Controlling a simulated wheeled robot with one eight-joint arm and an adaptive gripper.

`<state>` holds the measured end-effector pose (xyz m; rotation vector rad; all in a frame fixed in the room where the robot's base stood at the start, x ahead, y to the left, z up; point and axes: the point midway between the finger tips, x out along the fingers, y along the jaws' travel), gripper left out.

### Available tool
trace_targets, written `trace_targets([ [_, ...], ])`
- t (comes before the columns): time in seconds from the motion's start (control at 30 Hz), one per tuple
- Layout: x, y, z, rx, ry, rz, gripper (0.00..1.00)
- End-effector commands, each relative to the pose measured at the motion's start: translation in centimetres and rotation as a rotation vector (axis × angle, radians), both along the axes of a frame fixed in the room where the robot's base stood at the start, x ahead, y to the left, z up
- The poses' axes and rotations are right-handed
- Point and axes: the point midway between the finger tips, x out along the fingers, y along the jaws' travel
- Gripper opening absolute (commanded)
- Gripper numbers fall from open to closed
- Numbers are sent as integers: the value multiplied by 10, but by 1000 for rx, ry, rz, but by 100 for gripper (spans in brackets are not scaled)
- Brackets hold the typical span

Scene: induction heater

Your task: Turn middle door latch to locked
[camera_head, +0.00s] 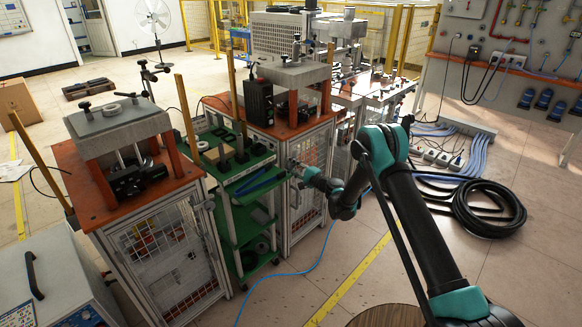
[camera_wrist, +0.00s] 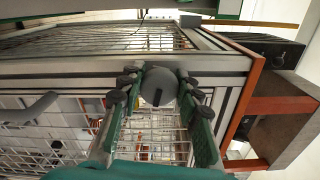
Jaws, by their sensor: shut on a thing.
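The middle door latch (camera_wrist: 159,87) is a round dark grey knob on the metal frame of a mesh door. A small raised mark on its face runs roughly up and down in the wrist view. My gripper (camera_wrist: 161,80) has its two green fingers with dark pads on either side of the knob, shut on it. In the head view my gripper (camera_head: 297,169) is at the upper left part of the middle cabinet's mesh door (camera_head: 305,208). The latch itself is hidden there by the gripper. Whether the latch is locked cannot be told.
A green cart (camera_head: 252,222) stands just left of the middle cabinet. Another mesh-door cabinet (camera_head: 172,258) with a press on top is further left. A grey handle (camera_wrist: 30,108) shows in the wrist view. Coiled black hose (camera_head: 488,207) lies on the floor at right.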

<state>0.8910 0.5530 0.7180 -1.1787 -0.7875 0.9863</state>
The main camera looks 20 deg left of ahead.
Motion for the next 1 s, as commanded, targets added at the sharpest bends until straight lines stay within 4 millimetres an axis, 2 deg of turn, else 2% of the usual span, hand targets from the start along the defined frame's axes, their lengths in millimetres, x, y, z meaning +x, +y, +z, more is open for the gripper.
trace_targets([
  [0.4, -1, -1, -2, -80, -191, 2, 4],
  [1.0, -1, 0, -2, -94, -222, 2, 4],
])
